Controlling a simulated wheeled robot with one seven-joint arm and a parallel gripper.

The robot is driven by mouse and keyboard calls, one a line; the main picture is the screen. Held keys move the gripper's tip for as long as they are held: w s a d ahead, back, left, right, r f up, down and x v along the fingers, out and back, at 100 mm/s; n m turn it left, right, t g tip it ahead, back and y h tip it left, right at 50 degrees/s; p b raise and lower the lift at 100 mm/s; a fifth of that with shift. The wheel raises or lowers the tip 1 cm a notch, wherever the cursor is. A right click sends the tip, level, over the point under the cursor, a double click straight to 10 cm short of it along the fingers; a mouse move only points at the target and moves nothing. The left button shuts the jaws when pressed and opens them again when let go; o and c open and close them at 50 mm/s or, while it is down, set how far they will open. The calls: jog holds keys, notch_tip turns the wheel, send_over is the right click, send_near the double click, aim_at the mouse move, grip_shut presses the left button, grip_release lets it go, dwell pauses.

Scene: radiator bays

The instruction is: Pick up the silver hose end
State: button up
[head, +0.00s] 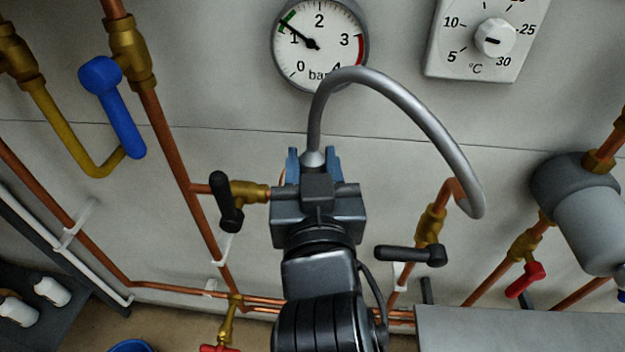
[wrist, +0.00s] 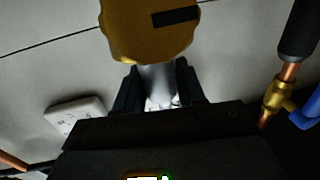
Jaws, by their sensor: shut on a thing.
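The silver hose (head: 412,105) arches up from my gripper, passes in front of the gauge's lower rim and curves down to the right, beside a copper pipe stub. Its held end (head: 313,158) sits between the blue fingertips of my gripper (head: 313,165). In the wrist view, the dark fingers (wrist: 158,98) close on a silver shank (wrist: 158,78). A large brass nut (wrist: 150,28) with a black mark shows above that shank. My gripper is shut on the hose end, in front of the wall; the gripped part is mostly hidden by the fingers.
A black-handled valve (head: 228,200) is close left of my gripper, another (head: 410,254) to its right. A pressure gauge (head: 319,42) and a thermostat (head: 478,38) are above. A blue-handled valve (head: 112,105) is left, a grey cylinder (head: 585,215) right. Copper pipes run below.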

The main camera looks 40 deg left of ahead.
grip_shut()
